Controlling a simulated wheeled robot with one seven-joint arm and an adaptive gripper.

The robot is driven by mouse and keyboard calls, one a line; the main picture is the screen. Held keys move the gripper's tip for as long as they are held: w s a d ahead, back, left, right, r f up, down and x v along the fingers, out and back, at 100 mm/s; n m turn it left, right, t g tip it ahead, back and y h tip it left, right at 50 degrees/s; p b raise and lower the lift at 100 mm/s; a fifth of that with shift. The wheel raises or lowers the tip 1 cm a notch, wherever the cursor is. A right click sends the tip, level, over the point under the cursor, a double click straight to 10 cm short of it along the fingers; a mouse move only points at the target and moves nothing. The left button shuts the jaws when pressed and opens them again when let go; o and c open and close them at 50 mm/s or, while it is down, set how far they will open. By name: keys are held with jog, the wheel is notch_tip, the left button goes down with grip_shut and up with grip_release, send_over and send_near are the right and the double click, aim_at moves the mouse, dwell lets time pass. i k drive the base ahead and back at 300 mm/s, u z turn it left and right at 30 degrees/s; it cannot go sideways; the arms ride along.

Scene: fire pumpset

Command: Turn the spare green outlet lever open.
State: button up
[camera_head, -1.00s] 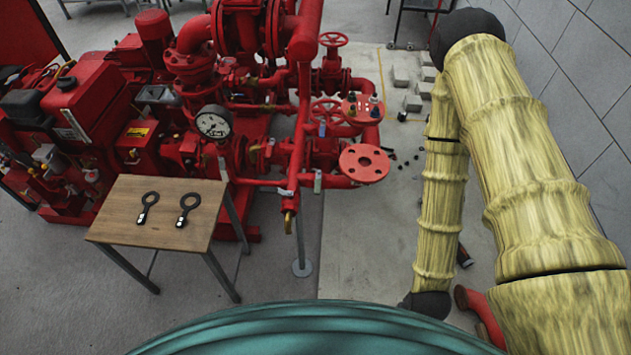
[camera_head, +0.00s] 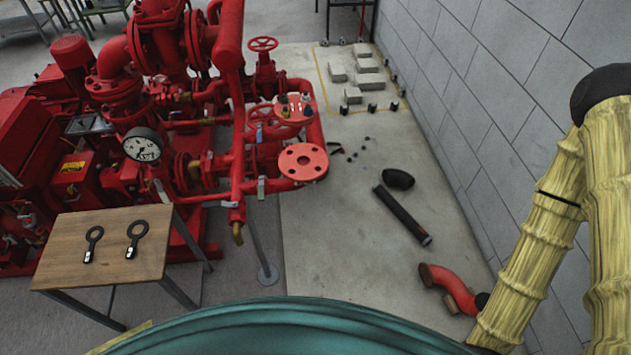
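The red pump set (camera_head: 150,85) fills the left and middle of the head view. On its near right side are a flanged outlet (camera_head: 303,162), a brass-tipped pipe end (camera_head: 237,232) and small valve handles, including a grey one (camera_head: 262,188) and a blue one (camera_head: 260,133). I cannot make out a green lever among them, so its position cannot be told. My arm in its yellow sleeve hangs at the right edge, well apart from the pump set. My gripper is not in view.
A wooden table (camera_head: 75,262) with two black ring-ended tools (camera_head: 136,238) stands front left. A black pipe (camera_head: 402,215), a black elbow (camera_head: 398,179) and a red bent pipe (camera_head: 450,287) lie on the floor. Grey blocks (camera_head: 355,70) stand farther back. A grey wall (camera_head: 500,120) rises on the right.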

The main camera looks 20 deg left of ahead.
aim_at(260, 188)
jog(key=z, duration=0.25)
jog(key=k, duration=0.25)
jog(key=u, duration=1.8)
